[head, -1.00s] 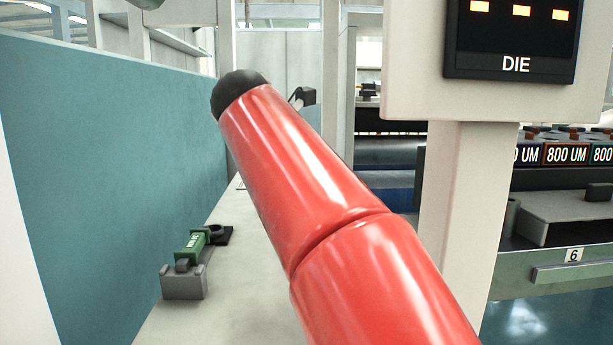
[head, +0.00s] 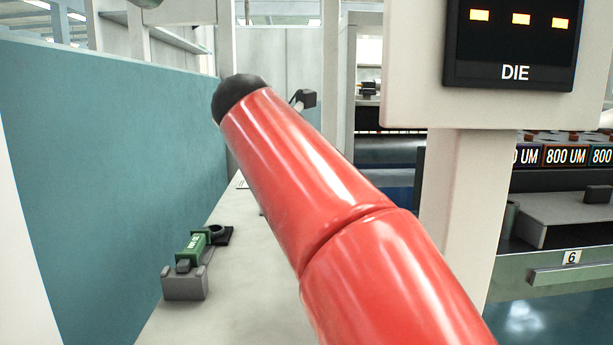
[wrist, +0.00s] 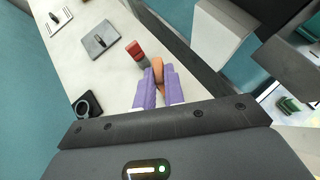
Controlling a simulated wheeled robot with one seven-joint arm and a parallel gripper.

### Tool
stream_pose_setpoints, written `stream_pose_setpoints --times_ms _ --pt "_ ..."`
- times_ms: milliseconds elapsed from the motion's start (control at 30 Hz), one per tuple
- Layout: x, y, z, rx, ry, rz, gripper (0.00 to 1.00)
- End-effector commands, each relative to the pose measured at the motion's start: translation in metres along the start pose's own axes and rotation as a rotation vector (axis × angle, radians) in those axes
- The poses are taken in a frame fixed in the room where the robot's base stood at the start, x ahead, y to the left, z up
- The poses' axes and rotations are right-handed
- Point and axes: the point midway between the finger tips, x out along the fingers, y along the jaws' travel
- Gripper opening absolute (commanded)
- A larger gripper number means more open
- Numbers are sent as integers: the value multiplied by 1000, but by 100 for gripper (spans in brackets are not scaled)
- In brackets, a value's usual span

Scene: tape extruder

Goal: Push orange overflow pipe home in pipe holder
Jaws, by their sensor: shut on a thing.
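In the wrist view, my gripper (wrist: 157,92) has two purple fingers shut on an orange piece (wrist: 158,70), which I take to be the overflow pipe. Its upper end shows between and just beyond the fingertips; the rest is hidden by the fingers. A grey part with a red top (wrist: 135,50) stands right beside it on the left. I cannot tell whether this is the pipe holder, or whether the pipe touches it or sits in it. In the head view my red arm hides the gripper and the pipe.
A white bench top (head: 235,290) runs along a teal wall (head: 110,150). On it stand a green device on a grey block (head: 185,285), a black ring part (wrist: 88,104) and a grey plate (wrist: 101,41). A post with a DIE panel (head: 515,45) stands right of my arm.

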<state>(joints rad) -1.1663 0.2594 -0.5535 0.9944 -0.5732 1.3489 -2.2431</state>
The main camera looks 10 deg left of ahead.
Motion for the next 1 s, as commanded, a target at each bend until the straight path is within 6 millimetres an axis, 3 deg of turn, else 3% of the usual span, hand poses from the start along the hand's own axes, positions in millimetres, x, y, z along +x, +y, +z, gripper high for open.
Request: stream_pose_setpoints --times_ms 1000 --pt "11 0 -15 1 0 0 0"
